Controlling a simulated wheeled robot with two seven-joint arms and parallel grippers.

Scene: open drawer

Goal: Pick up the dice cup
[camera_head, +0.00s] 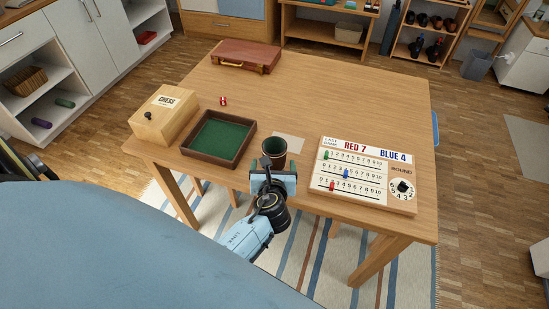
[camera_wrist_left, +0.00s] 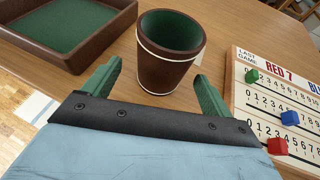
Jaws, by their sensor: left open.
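The dice cup (camera_head: 274,149) is dark brown with a green inside and stands upright on the table, right of the dice tray. In the left wrist view the cup (camera_wrist_left: 168,66) shows a pale band around its lower part and lies just ahead of the fingertips. My left gripper (camera_head: 272,170) is at the near side of the cup. In the left wrist view its two green fingers (camera_wrist_left: 157,78) are spread, one to each side of the cup's lower front, with nothing held. My right gripper is not in view.
A score board (camera_head: 375,201) with pegs lies to the right. Red dice (camera_head: 223,101) and a brown case (camera_head: 232,65) are farther back. The table's middle is clear.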

